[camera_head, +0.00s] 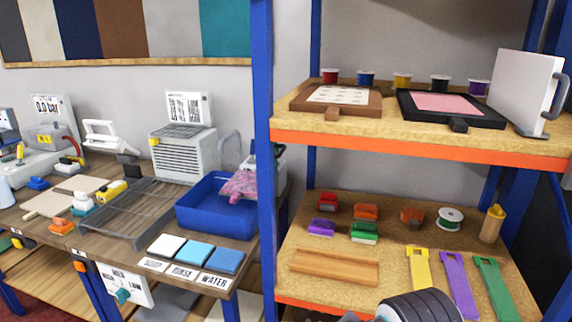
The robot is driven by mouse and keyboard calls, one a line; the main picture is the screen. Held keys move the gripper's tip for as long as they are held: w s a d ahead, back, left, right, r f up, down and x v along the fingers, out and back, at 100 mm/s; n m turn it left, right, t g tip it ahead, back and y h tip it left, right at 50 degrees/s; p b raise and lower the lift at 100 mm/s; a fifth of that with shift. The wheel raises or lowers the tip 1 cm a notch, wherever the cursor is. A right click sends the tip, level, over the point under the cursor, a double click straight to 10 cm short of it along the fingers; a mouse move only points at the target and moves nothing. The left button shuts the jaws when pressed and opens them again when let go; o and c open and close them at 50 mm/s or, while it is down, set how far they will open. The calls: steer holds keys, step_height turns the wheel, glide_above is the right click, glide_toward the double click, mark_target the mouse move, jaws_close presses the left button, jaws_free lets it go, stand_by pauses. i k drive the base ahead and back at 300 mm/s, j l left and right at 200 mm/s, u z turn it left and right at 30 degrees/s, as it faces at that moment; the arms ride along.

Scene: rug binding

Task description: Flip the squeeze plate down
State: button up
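A white flat plate (522,90) with a dark handle on its right side stands nearly upright on the upper shelf. It looks like the squeeze plate, but no label confirms this. A black frame with a pink pad (448,103) lies flat just left of it, its far right corner close to the plate. Whether a hinge joins them, I cannot tell. My gripper's fingers do not show. A dark ribbed rounded part, probably of my arm, shows at the bottom edge, well below the plate.
A brown frame with a white sheet (343,96) and several colored pots stand on the upper shelf. The lower shelf holds colored blocks, a wooden bar (334,266) and colored straps. A blue post (264,130) separates the shelves from a bench with a blue tray (215,213) and pink cloth.

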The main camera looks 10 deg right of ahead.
mark_target(284, 148)
steer(key=l, duration=0.2)
steer(key=i+j+z, duration=0.2)
steer(key=j+z, duration=0.25)
steer(key=j, duration=0.25)
steer(key=j+z, duration=0.4)
steer(key=j, duration=0.3)
steer(key=j+z, duration=0.45)
steer(key=j, duration=0.35)
steer(key=k+j+z, duration=0.15)
steer(key=j+z, duration=0.25)
steer(key=j, duration=0.35)
